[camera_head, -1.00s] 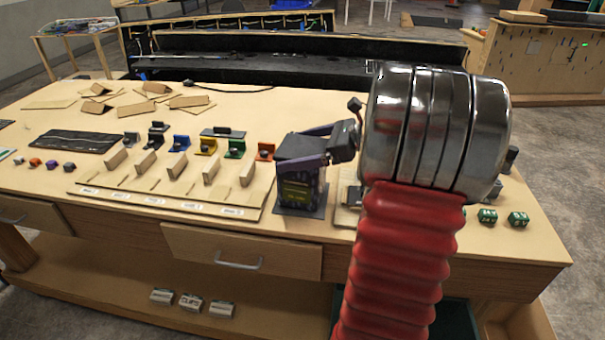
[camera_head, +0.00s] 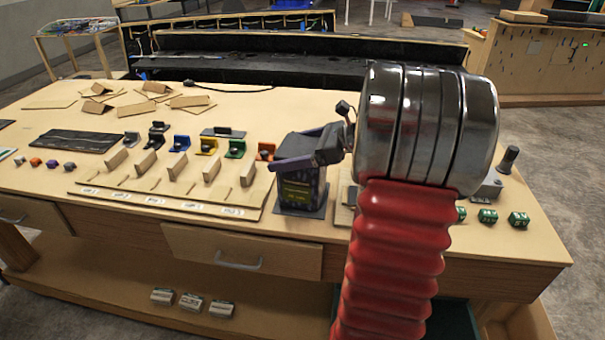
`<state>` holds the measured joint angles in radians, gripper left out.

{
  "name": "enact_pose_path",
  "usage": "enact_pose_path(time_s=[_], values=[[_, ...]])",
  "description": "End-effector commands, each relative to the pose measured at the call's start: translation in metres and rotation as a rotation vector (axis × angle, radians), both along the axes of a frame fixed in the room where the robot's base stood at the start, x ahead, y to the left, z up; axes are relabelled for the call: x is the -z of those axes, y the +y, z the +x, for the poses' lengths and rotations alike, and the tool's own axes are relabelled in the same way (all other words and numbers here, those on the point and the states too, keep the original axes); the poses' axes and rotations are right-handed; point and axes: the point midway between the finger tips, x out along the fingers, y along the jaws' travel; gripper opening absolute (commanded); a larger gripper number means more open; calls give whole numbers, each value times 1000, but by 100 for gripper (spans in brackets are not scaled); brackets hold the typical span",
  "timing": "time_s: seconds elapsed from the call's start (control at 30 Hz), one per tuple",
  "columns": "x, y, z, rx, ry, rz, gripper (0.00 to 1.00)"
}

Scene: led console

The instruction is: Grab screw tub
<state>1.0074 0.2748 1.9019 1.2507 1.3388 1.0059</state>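A dark tub (camera_head: 300,193) with a label in yellow lettering stands upright on the table, left of my arm; I take it for the screw tub, though the lettering is too small to read. My gripper (camera_head: 290,150), dark with purple fingers, is at the tub's top. One finger lies across the tub's near upper side, and the other shows partly behind its top. The fingers appear to straddle the tub. I cannot tell whether they press on it. My red and chrome arm hides the table right of the tub.
Left of the tub is a wooden board (camera_head: 150,203) with upright dividers and several coloured brackets. Green cubes (camera_head: 488,216) and a grey joystick-like device (camera_head: 490,185) are at the right. Below the tabletop are a drawer (camera_head: 240,252) and small grey boxes (camera_head: 191,304) on a shelf.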

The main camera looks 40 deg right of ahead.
Motion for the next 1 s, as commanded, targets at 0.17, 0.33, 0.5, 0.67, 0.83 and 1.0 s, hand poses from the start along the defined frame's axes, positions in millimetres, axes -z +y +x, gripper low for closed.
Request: enact_pose_path(time_s=[0.17, 0.33, 0.5, 0.67, 0.83, 1.0], values=[[0, 0, 0, 1, 0, 0, 74], [0, 0, 0, 1, 0, 0, 62], [0, 0, 0, 1, 0, 0, 50], [0, 0, 0, 1, 0, 0, 39], [-3, -1, 1, 1, -5, -3, 28], [-3, -1, 1, 0, -5, -2, 28]])
